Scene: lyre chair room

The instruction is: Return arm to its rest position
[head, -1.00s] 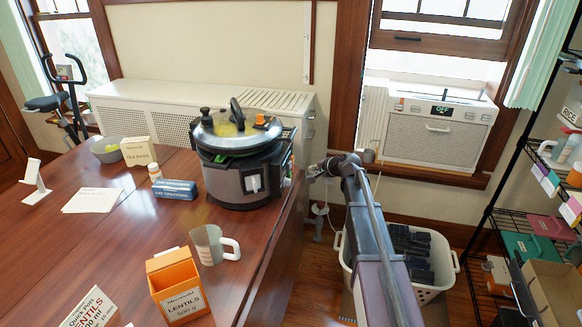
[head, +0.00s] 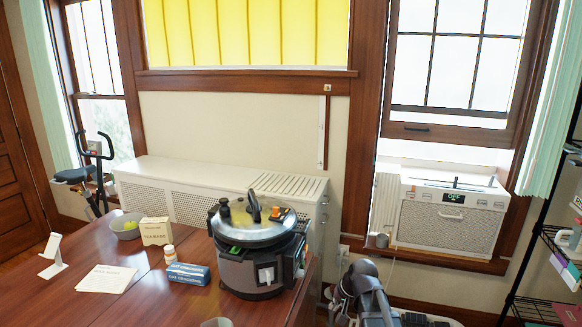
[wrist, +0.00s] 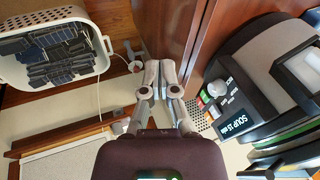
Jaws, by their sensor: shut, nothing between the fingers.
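My gripper (wrist: 158,82) shows in the wrist view with its two fingers together and nothing between them. It is beside the dark wooden table (wrist: 225,25), next to its edge. In the head view my arm stands low at the right of the table (head: 60,305), cut off by the bottom of the picture; my gripper cannot be made out clearly there. The pressure cooker (head: 262,268) stands on the table near its right edge, lid on. It also shows in the wrist view (wrist: 235,95) at the right, close to my gripper, with a display reading SOUP.
A white basket (wrist: 95,62) of dark items stands on the floor beside the table. A white radiator cover (head: 180,185) runs along the wall. A window air conditioner (head: 450,222) is at the right, near a black wire shelf (head: 540,260). A box of tea bags (head: 155,231) is on the table.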

